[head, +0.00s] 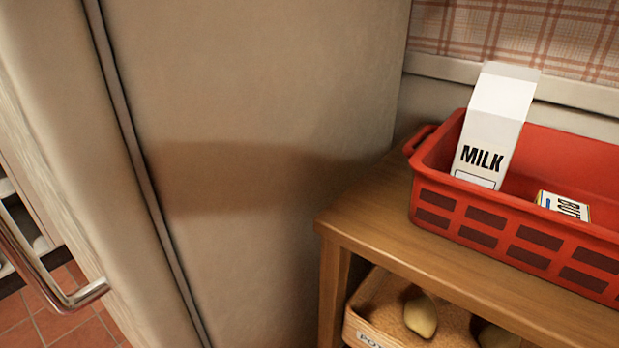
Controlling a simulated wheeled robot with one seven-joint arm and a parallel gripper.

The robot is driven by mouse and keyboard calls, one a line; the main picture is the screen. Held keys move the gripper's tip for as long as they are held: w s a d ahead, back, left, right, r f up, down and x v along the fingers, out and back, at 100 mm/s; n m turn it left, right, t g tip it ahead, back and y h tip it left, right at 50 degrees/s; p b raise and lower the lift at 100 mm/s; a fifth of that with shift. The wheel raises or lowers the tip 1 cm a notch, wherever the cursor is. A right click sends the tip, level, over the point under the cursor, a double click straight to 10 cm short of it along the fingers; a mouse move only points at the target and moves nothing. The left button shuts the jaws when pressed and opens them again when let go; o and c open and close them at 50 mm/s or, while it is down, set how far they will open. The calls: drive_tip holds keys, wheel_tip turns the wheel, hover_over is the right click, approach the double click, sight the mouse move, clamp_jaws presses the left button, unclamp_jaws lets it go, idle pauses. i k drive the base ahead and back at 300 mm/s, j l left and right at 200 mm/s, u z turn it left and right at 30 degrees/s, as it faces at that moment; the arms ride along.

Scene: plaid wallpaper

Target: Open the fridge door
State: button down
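The fridge (265,110) stands in the middle and left of the head view, its cream side panel facing me. The fridge door (75,120) is at the left, seen edge-on. A dark seam runs between door and body, and the door looks shut. A metal bar handle (40,270) sticks out from the door's front at the lower left. My gripper is not in view, so its state and its distance from the handle do not show.
A wooden table (375,215) stands right of the fridge. On it is a red crate (425,205) with a milk carton (488,130) and a butter pack (563,206). A box with potatoes (390,318) sits below. Tiled floor (70,325) shows at lower left.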

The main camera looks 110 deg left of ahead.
sight(64, 116)
drive_tip(key=u, duration=4.5)
